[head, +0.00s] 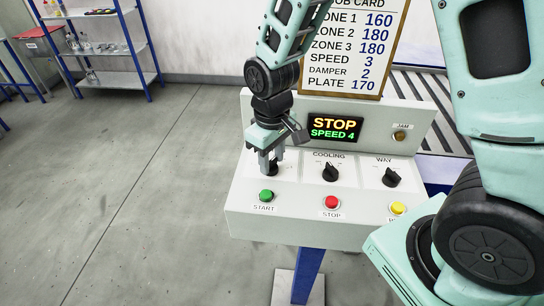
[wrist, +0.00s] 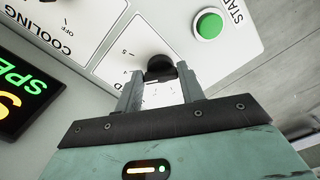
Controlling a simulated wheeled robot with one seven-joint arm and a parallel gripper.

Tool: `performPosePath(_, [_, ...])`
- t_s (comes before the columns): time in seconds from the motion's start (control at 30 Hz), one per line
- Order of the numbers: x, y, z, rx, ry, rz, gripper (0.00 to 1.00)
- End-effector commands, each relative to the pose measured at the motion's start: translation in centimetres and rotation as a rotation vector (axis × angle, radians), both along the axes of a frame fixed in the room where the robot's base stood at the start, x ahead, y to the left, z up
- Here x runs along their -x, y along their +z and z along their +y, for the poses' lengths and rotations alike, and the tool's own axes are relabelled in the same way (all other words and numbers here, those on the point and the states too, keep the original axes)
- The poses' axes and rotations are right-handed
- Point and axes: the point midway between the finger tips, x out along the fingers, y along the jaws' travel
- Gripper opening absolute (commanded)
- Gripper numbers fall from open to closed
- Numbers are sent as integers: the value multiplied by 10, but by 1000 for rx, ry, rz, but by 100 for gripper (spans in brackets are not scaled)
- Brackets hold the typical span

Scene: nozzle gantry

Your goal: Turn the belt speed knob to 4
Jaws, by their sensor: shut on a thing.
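The belt speed knob (wrist: 160,66) is black and sits on the white control panel, at the left of the knob row. My gripper (wrist: 160,74) is shut on it, one finger on each side; in the head view my gripper (head: 270,163) reaches down onto the knob and mostly hides it. In the wrist view a scale mark 5 shows beside the knob; its pointer is hard to make out. The display (head: 334,128) reads STOP in yellow and SPEED 4 in green.
The cooling knob (head: 330,171) and a third knob (head: 391,177) stand to the right. Below are the green START button (head: 266,196), red STOP button (head: 331,202) and a yellow button (head: 398,208). A job card (head: 352,45) above lists SPEED 3. Shelves (head: 101,45) stand far left.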

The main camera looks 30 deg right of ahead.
Motion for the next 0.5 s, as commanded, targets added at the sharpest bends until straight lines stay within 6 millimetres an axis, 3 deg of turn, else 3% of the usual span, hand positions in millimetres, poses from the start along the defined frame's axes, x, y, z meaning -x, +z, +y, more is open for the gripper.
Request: performPosePath(0.5, [-1, 1, 1, -2, -65, -5, 16])
